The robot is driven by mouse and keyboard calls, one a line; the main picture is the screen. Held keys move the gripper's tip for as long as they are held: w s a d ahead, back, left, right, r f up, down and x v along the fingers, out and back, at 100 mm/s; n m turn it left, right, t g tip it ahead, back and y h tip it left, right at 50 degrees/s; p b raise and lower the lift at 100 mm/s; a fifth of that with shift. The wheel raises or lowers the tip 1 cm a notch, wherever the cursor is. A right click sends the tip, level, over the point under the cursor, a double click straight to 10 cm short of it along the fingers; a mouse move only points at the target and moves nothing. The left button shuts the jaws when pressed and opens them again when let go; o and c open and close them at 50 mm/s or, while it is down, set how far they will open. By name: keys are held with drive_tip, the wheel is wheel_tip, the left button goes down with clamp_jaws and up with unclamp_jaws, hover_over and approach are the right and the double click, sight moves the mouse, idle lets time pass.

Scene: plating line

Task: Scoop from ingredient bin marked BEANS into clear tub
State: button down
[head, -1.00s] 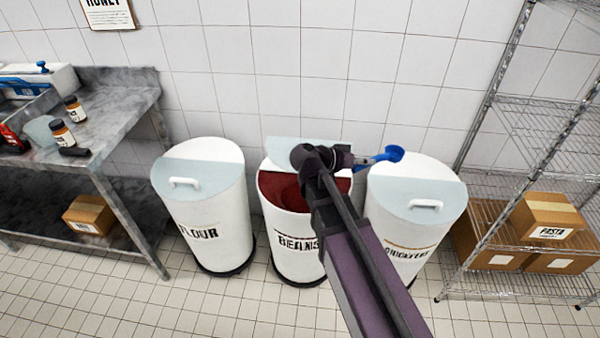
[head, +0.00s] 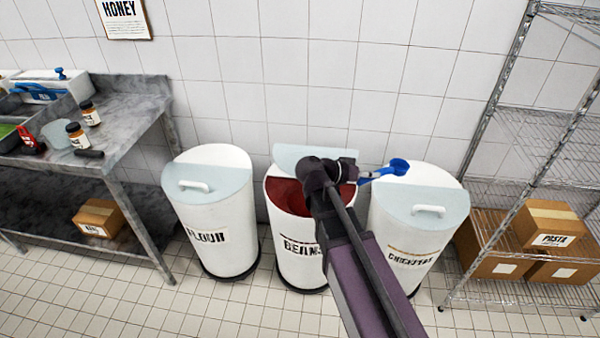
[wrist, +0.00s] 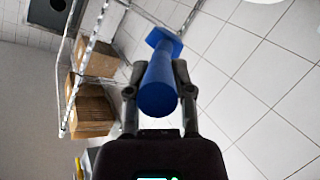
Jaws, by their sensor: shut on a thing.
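My gripper (head: 355,176) is shut on the handle of a blue scoop (head: 398,166). The handle shows between the fingers in the wrist view (wrist: 158,82). The scoop head points right, over the lidded CHICKPEAS bin, and its contents cannot be made out. The BEANS bin (head: 290,256) is white and open, its pale lid folded back. Dark red contents (head: 289,197) show inside, and my arm hides its right part. The clear tub (head: 56,134) stands on the metal table at the left, far from my gripper.
The FLOUR bin (head: 212,220) and the CHICKPEAS bin (head: 408,255), both closed, flank the BEANS bin. Jars (head: 77,135) and a dark object (head: 89,154) lie near the tub on the table (head: 133,120). A wire rack (head: 520,165) with boxes stands right.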

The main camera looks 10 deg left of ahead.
drive_tip(key=w+a+f+n+g+y, duration=0.2)
drive_tip(key=w+a+f+y, duration=0.3)
drive_tip(key=a, duration=0.6)
drive_tip(key=w+a+f+n+g+y+p, duration=0.1)
drive_tip(key=w+a+f+n+y, duration=0.3)
drive_tip(key=a, duration=0.6)
drive_tip(key=shift+w+a+f+n+g+y, duration=0.4)
drive_tip(key=shift+w+f+n+g, duration=0.1)
drive_tip(key=shift+w+f+g, duration=0.35)
drive_tip(key=shift+s+f, duration=0.1)
drive_tip(key=shift+f, duration=0.05)
